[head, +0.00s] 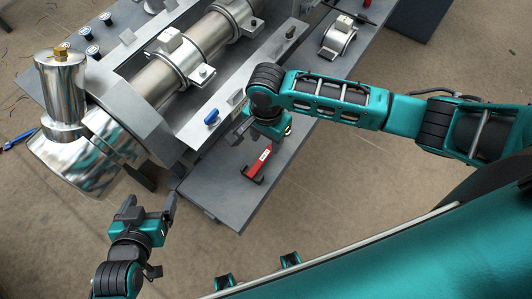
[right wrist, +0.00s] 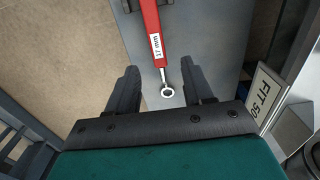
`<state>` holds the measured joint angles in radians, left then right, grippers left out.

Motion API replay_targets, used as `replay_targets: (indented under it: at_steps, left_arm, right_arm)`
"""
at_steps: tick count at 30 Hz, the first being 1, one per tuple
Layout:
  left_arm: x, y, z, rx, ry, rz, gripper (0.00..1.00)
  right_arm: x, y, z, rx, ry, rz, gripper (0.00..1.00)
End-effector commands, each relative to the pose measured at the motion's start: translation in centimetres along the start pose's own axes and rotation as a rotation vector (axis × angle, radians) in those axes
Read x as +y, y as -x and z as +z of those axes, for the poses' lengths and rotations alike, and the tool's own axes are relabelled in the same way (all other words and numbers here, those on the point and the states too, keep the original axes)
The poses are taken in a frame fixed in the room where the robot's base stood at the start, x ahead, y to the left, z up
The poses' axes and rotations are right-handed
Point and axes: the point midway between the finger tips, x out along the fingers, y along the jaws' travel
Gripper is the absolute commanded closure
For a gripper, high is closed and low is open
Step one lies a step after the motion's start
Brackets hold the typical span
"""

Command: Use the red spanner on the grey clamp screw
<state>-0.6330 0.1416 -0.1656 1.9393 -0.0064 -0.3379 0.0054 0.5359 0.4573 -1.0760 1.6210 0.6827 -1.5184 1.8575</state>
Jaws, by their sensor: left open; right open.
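The red spanner (head: 259,161) lies on the grey bench shelf in the head view. In the right wrist view the red spanner (right wrist: 151,25) has a "17 mm" label and a silver ring end. My right gripper (head: 245,131) is open above the shelf; in its wrist view, the ring end lies between the fingers (right wrist: 159,68) in the picture, not gripped. My left gripper (head: 156,206) is open and empty, off the shelf's left corner. Metal clamps with screws (head: 203,73) sit around the barrel; I cannot tell which screw is the grey one.
A large shiny metal elbow (head: 85,150) stands at the left. A blue-topped part (head: 212,117) sits on the machine ledge. A loose metal band clamp (head: 338,40) lies on the bench at the back. A "FIT 50" plate (right wrist: 267,104) is right of the fingers. Bare shelf (head: 215,190) surrounds the spanner.

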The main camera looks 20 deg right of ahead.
Motion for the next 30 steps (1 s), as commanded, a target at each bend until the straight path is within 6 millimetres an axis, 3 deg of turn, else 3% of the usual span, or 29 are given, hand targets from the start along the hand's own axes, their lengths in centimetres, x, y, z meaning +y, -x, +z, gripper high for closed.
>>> replay_targets:
  at_steps: [12,21,30]
  left_arm:
    - [-0.1,-0.9,0.7,0.009,-0.002,-0.002,0.13]
    - [-0.3,-1.1,0.3,0.019,-0.003,-0.006,0.13]
    - [-0.3,-1.1,0.4,0.017,-0.003,-0.006,0.13]
  right_arm:
    - [0.3,-5.0,0.1,0.001,0.001,0.001,0.49]
    - [0.3,-5.5,0.1,0.001,0.002,-0.001,0.49]
    - [0.3,-5.5,0.1,0.001,0.002,-0.001,0.77]
